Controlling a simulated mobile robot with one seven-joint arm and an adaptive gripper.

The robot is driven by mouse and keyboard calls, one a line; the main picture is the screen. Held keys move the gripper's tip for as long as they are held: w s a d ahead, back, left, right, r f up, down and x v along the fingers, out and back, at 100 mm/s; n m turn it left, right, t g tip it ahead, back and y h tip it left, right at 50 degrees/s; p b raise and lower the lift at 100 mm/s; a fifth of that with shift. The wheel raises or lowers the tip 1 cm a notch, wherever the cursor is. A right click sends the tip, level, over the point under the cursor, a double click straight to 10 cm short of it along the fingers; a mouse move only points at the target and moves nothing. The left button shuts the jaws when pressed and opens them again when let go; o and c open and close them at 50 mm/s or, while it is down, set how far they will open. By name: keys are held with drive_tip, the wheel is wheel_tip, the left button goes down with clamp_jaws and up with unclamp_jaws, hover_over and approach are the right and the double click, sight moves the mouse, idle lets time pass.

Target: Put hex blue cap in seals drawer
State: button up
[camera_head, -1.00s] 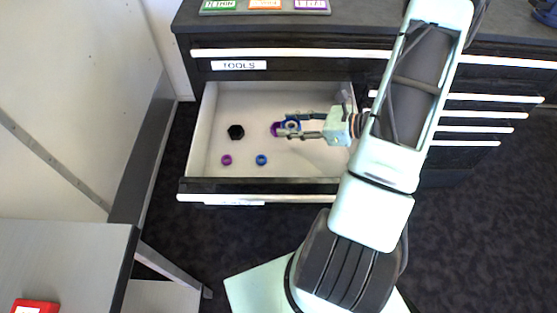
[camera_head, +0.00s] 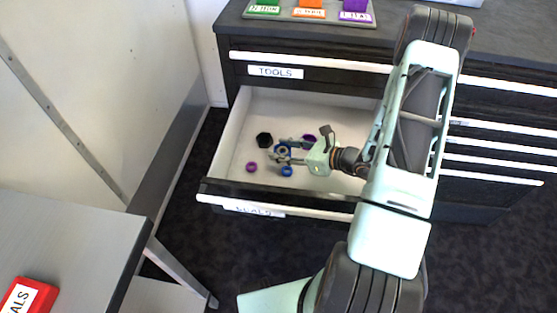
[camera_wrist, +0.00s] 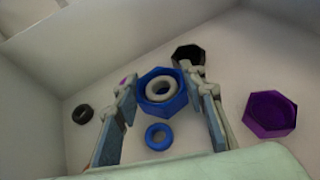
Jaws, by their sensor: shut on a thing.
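The hex blue cap (camera_head: 281,151) is between my gripper's fingertips, inside the open drawer. My gripper (camera_head: 283,154) is shut on the cap and reaches in from the right. The seals drawer (camera_head: 240,125) is pulled out below the one labelled TOOLS; its front label (camera_head: 254,210) is hard to read. I cannot tell whether the cap touches the drawer floor.
The drawer also holds a black hex piece (camera_head: 264,139), a purple hex cap (camera_head: 309,138), a purple ring (camera_head: 251,167) and a blue ring (camera_head: 287,171). A dark ring (camera_wrist: 82,114) shows in the wrist view. A grey table (camera_head: 70,245) stands at the lower left.

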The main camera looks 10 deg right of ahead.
sight(278, 163)
drive_tip(key=shift+w+a+f, duration=0.25)
drive_tip(key=shift+a+f, duration=0.1)
drive_tip(key=shift+f, duration=0.1)
drive_tip(key=f, duration=0.1)
drive_tip(key=f+b, duration=0.1)
drive_tip(key=f, duration=0.1)
drive_tip(key=shift+w+a+f, duration=0.15)
drive_tip(key=shift+a+f, duration=0.05)
drive_tip(key=shift+a, duration=0.1)
drive_tip(key=shift+f, duration=0.2)
drive_tip(key=shift+f+b, duration=0.2)
drive_tip(key=shift+b, duration=0.15)
drive_tip(key=o, duration=1.2)
drive_tip(key=shift+r, duration=0.1)
